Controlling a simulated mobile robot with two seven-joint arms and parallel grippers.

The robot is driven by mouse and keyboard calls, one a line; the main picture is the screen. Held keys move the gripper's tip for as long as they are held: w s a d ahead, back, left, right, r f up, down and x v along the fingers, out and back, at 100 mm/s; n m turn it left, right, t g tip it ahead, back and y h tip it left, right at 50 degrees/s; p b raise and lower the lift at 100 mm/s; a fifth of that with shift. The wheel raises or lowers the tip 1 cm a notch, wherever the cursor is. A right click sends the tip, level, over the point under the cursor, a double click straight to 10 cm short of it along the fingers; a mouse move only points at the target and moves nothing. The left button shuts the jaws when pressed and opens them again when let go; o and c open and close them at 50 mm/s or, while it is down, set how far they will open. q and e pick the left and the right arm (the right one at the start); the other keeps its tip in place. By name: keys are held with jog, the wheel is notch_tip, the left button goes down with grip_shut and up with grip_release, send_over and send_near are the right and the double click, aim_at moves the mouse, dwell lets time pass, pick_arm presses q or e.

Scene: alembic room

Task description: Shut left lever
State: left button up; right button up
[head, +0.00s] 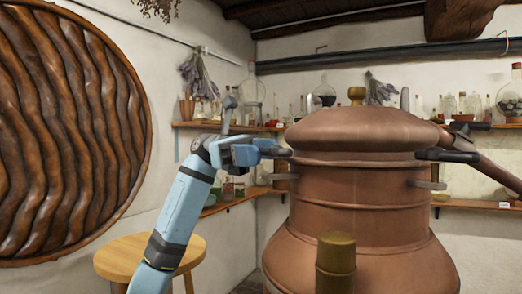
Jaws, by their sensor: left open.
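The copper still (350,190) stands at centre right with its domed lid (365,130) on top. My left gripper (274,150) reaches in from the left and is open at the left edge of the lid. The left lever is not clearly distinguishable there; the gripper covers that spot, and I cannot tell whether they touch.
A round wooden stool (128,258) stands at the lower left. A brass post (336,262) rises in front of the still. Wall shelves (232,203) with bottles and jars run behind. A copper pipe (495,168) slopes down at the right. A large round wooden relief (70,130) hangs left.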

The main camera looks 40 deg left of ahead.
pick_arm(q)
jog(key=shift+d, duration=0.25)
grip_shut()
